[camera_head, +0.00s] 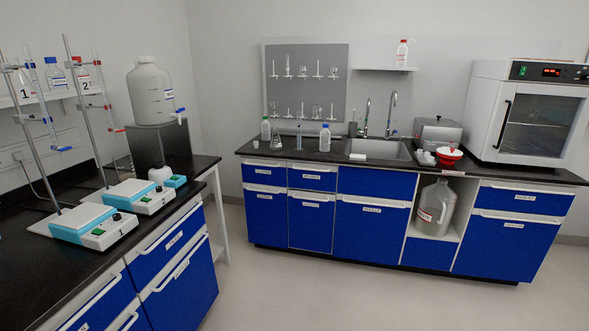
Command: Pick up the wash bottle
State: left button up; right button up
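I cannot tell for sure which bottle is the wash bottle. A small white bottle with a red top (402,54) stands upright on the wall shelf above the sink. On the back counter stand a clear bottle with a green cap (265,129) and a white bottle with a blue cap (325,138), left of the sink. Neither of my grippers is in view, and nothing is seen being held.
The sink (378,150), a red-and-white container (448,155) and an oven (530,112) line the back counter (500,172). The left bench (30,270) carries stirrer hotplates (95,226), stands and a large carboy (150,92). The floor (320,290) between is clear.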

aim_at(265, 126)
jog(key=i+j, duration=0.15)
jog(key=i, duration=0.45)
jog(key=i+j, duration=0.15)
jog(key=i, duration=0.5)
jog(key=i+j, duration=0.1)
jog(key=i, duration=0.5)
jog(key=i+j, duration=0.15)
jog(key=i, duration=0.45)
